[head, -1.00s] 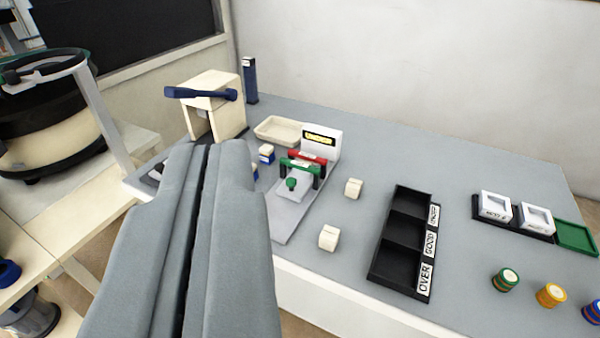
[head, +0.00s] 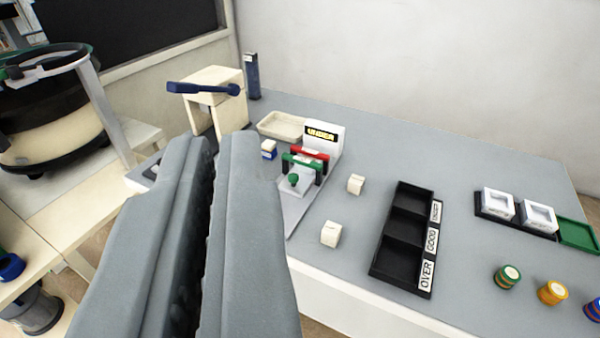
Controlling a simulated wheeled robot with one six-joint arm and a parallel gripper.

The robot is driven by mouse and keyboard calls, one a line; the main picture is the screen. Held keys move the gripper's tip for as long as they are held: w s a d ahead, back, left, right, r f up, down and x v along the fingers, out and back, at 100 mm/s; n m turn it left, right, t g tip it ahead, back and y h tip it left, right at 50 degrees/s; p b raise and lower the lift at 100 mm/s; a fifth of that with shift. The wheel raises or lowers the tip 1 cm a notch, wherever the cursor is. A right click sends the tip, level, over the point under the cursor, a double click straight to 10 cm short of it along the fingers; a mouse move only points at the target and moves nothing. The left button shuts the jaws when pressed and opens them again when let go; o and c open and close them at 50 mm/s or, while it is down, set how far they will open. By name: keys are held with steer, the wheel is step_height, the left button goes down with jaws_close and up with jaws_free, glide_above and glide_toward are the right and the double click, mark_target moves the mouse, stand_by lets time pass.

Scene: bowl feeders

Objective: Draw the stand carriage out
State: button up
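The gauge stand (head: 326,143) is white with a lit display reading "UNDER", on a grey base plate at the table's left-middle. A red bar and a green bar (head: 301,161) cross in front of it. A light carriage plate with a green knob (head: 293,180) sits low at the bars; whether a part lies on it is too small to tell. My gripper (head: 217,150) fills the lower left, a gap showing between its two fingers. It is open, with nothing seen in it, nearer the camera and left of the knob. It hides the stand's lower left side.
A cream press with a blue lever (head: 203,88) and a beige tray (head: 282,126) stand behind. Two cream blocks (head: 331,234) lie right of the stand. A black sorting tray (head: 402,238), white fixtures (head: 498,204) and coloured stacks (head: 507,277) are farther right.

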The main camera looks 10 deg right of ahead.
steer(key=o, duration=0.3)
steer(key=shift+w, duration=0.1)
steer(key=o, duration=0.5)
steer(key=w+f+g, duration=0.1)
steer(key=w+g, duration=0.1)
steer(key=w, duration=0.2)
steer(key=w+d+f+g, duration=0.1)
steer(key=w+g, duration=0.1)
steer(key=w, duration=0.3)
steer(key=w+d+f+g, duration=0.1)
steer(key=w+f, duration=0.1)
steer(key=w, duration=0.3)
steer(key=shift+w+d+f+g+h, duration=0.1)
steer(key=shift+w+d+g+h, duration=0.1)
steer(key=shift+g+h, duration=0.15)
steer(key=shift+c, duration=0.2)
steer(key=g, duration=0.7)
glide_above(294, 176)
steer(key=s, duration=0.7)
step_height(294, 176, down, 11)
steer(key=x, duration=1.1)
steer(key=a+x, duration=0.1)
steer(key=x, duration=0.4)
steer(key=shift+s+f, duration=0.15)
steer(key=shift+f, duration=0.35)
jaws_close()
